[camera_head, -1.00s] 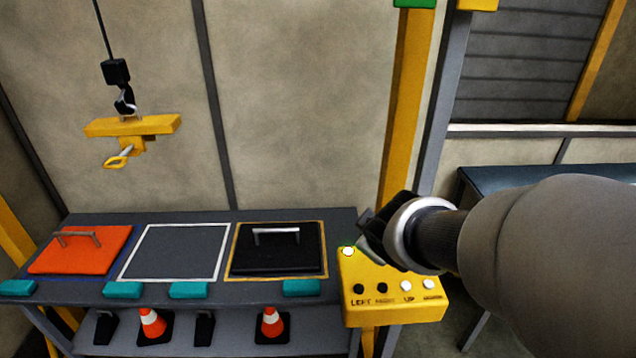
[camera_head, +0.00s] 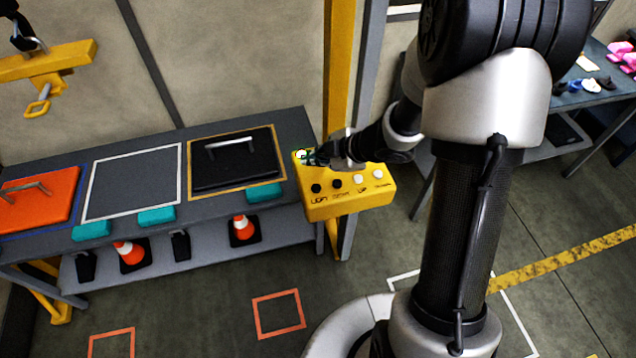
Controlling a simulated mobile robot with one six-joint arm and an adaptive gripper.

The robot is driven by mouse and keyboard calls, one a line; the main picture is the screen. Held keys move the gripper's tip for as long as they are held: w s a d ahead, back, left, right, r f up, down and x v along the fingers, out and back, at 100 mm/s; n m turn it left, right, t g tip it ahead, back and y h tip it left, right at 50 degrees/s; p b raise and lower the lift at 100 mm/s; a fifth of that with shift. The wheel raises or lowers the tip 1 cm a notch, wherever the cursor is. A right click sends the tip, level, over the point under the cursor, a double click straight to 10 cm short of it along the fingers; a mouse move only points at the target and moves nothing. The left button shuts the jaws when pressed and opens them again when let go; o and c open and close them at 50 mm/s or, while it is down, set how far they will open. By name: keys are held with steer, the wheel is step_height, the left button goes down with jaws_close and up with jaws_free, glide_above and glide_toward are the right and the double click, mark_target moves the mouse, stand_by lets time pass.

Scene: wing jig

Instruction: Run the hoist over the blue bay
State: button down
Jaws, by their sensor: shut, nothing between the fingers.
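The hoist's yellow lifting beam (camera_head: 45,62) hangs from a hook at the upper left, with a yellow ring clamp below it. The blue-outlined bay (camera_head: 84,188) is at the bench's left and holds an orange panel (camera_head: 38,200) with a grey handle. The beam hangs in the air above that end of the bench; I cannot tell if it is centred over the bay. The yellow control box (camera_head: 345,202) has two black and two white buttons along its front, and a white button (camera_head: 302,154) at its back left. My gripper (camera_head: 312,157) is shut and empty, its tips beside that button; contact is unclear.
The white-outlined bay (camera_head: 135,182) is empty. The yellow-outlined bay (camera_head: 192,192) holds a black panel (camera_head: 235,160) with a handle. Orange cones (camera_head: 131,252) stand on the lower shelf. A yellow post (camera_head: 340,60) rises behind the box. A second table (camera_head: 565,100) stands at right.

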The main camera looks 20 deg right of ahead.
steer(key=b, duration=0.7)
glide_above(315, 189)
step_height(315, 189, down, 7)
steer(key=shift+s+f, duration=0.1)
steer(key=shift+f, duration=0.1)
steer(key=shift+f+b, duration=0.7)
steer(key=shift+f, duration=0.1)
stand_by(0.4)
steer(key=shift+f, duration=0.3)
steer(key=shift+f+b, duration=0.45)
steer(key=shift+b, duration=0.05)
stand_by(4.7)
